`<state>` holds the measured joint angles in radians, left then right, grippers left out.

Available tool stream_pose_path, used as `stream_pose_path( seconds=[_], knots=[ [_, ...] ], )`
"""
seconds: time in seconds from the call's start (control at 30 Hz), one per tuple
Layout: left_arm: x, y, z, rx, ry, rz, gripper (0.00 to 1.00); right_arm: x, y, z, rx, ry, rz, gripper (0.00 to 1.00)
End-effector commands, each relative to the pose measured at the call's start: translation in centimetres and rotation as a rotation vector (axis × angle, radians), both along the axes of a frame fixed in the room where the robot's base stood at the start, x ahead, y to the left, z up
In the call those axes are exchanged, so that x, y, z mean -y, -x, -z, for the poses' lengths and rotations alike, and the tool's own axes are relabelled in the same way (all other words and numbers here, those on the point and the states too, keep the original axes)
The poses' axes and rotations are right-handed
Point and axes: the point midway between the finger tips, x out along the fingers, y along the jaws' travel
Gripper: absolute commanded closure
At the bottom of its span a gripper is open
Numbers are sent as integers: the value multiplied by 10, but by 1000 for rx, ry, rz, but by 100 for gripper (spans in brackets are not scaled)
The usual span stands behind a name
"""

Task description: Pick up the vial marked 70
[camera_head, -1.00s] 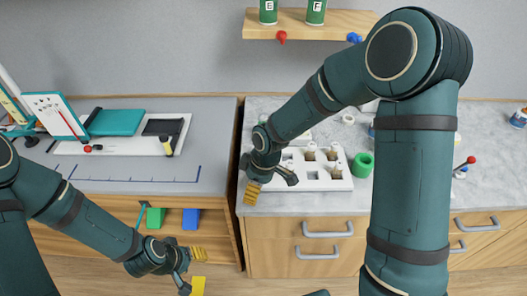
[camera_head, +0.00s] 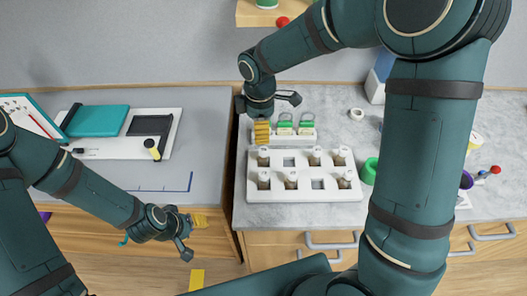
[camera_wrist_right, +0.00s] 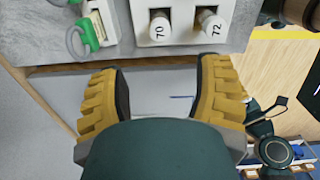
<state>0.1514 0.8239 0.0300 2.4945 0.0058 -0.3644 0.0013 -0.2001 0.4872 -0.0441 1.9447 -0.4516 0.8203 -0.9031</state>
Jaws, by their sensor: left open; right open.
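The white vial marked 70 (camera_wrist_right: 160,28) stands in a white rack (camera_wrist_right: 180,40) at the top of the right wrist view, beside the vial marked 72 (camera_wrist_right: 210,23). In the head view it appears to be the vial at the rack's back-left corner (camera_head: 263,156); its number is not readable there. My right gripper (camera_head: 262,132) is over the counter's left side, just behind the rack. In its wrist view its yellow fingers (camera_wrist_right: 163,85) are wide apart with nothing between them. My left gripper (camera_head: 200,220) is open and empty, in front of the left counter.
The rack (camera_head: 305,190) holds several vials and has some empty square holes. Behind it are green-topped items in a white holder (camera_head: 300,137). A green ring (camera_head: 369,171) lies right of the rack. A shelf (camera_head: 262,17) is above.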

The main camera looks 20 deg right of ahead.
Motion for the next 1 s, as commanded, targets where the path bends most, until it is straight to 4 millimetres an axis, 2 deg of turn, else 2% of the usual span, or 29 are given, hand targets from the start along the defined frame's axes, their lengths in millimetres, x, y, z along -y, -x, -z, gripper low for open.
stream_pose_path(
  seconds=[0.1, 0.3, 0.57, 0.83, 1.0],
  knots=[
    [0, 0, 2, -1, -1, -1, 53, 1, 1, 26, -5, 1, -1, 35],
    [0, 0, 5, 0, -1, 0, 53, 1, 1, 59, -3, 1, 1, 35],
    [0, 0, 5, 0, -1, 0, 53, 2, 1, 77, -2, 1, 1, 35],
    [0, 0, 4, 0, -1, 0, 53, 10, 2, 113, -3, 1, -1, 35],
    [0, 0, 5, 0, -1, 0, 53, 9, 1, 124, -1, 0, 1, 35]
  ],
)
